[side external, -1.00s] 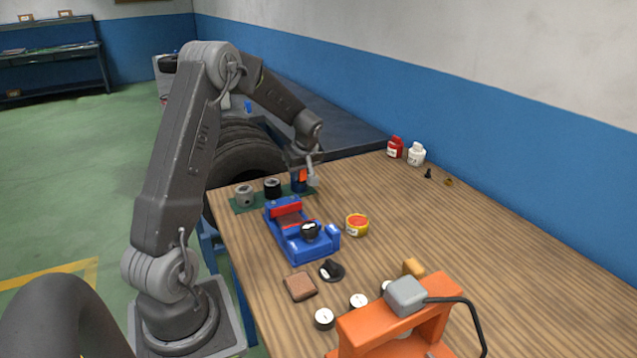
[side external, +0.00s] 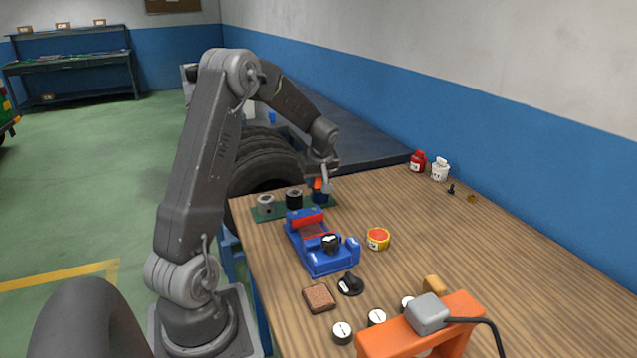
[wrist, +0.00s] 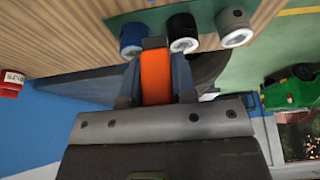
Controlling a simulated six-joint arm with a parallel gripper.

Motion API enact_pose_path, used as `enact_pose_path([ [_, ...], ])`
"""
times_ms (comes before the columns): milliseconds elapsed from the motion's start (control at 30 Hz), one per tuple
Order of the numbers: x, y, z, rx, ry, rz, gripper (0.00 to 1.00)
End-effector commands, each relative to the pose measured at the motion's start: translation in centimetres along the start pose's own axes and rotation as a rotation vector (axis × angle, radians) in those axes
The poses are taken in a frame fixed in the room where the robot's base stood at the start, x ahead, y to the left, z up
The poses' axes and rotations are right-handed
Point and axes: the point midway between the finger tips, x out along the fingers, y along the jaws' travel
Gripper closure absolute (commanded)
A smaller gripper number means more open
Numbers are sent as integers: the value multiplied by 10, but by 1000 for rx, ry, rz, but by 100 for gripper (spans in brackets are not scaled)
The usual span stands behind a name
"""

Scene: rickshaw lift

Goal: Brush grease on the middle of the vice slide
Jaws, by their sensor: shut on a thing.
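The blue vice (side external: 322,263) with a red jaw (side external: 305,222) sits on the bench in the side view. Its brownish slide (side external: 313,232) shows between the jaws. My gripper (side external: 319,179) is behind it, above the green mat's blue holder (side external: 320,197), and is shut on an orange handle (side external: 317,185). In the wrist view the orange handle (wrist: 156,78) is between my fingers, with a grey part at its far end. Whether its lower end is inside the holder cannot be told. A yellow tin with red-orange contents (side external: 378,238) stands right of the vice.
A black holder (side external: 294,199) and grey holder (side external: 266,206) share the green mat (side external: 262,217). A brown block (side external: 319,298), black knob (side external: 350,285) and orange frame (side external: 462,306) are in front. Red (side external: 418,161) and white bottles (side external: 440,169) stand far right. The right bench is mostly clear.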

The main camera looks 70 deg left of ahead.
Motion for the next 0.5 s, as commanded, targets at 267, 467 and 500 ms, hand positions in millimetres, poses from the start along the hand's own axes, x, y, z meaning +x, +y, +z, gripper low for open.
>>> enact_pose_path([
  [267, -12, 36, 34, 11, -6, 4, 99],
  [467, -34, 82, 94, 12, -8, 3, 99],
  [500, -38, 89, 105, 11, -7, 4, 99],
])
